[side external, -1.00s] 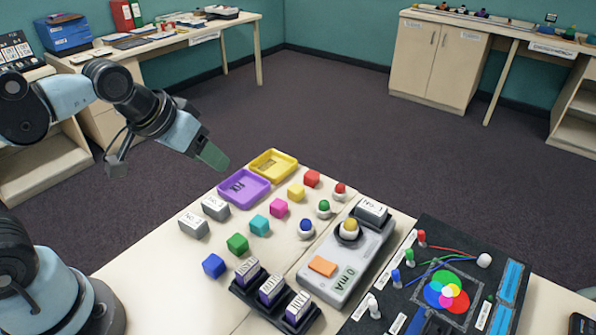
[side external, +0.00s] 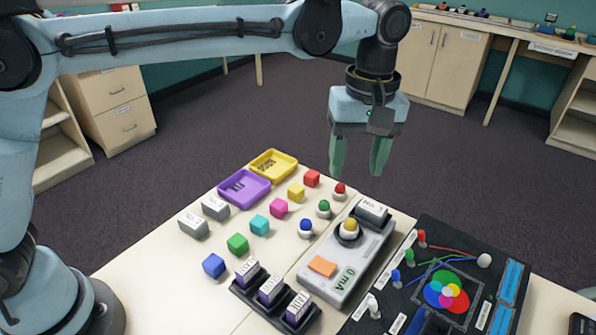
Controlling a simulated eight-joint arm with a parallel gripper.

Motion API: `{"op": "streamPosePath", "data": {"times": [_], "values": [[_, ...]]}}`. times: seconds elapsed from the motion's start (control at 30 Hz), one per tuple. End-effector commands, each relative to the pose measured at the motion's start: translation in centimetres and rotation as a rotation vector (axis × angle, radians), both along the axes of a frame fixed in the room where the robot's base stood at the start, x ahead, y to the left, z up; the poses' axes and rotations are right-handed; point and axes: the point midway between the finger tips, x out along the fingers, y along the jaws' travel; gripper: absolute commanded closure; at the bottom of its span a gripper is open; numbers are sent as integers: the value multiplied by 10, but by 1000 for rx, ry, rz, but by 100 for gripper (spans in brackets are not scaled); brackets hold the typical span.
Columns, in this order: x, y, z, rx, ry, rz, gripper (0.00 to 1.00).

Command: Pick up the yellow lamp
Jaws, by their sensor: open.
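The yellow lamp (side external: 350,226) is a small yellow dome on a white base. It sits in a dark round socket on the grey meter box (side external: 338,275), in front of a grey block marked No. 1 (side external: 371,211). My gripper (side external: 357,172) points down with its two green fingers apart and nothing between them. In the picture it is above the lamp, clear of it and of the table things. The lamp is in plain sight.
Red (side external: 340,191), green (side external: 323,208) and blue (side external: 305,228) lamps stand left of the box. Coloured cubes, a purple tray (side external: 263,200) and a yellow tray (side external: 294,172) lie further left. A dark board with wires (side external: 408,310) lies to the right.

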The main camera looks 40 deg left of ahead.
Motion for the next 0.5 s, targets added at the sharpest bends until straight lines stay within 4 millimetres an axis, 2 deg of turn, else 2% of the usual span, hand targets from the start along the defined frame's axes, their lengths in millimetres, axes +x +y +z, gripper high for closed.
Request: {"op": "streamPosePath", "data": {"times": [0.1, 0.23, 0.5], "values": [[0, -11, -5, 16, 18, 28, 44], [0, -13, -13, 20, 24, 38, 44], [-2, -10, -54, 18, 23, 37, 44]]}}
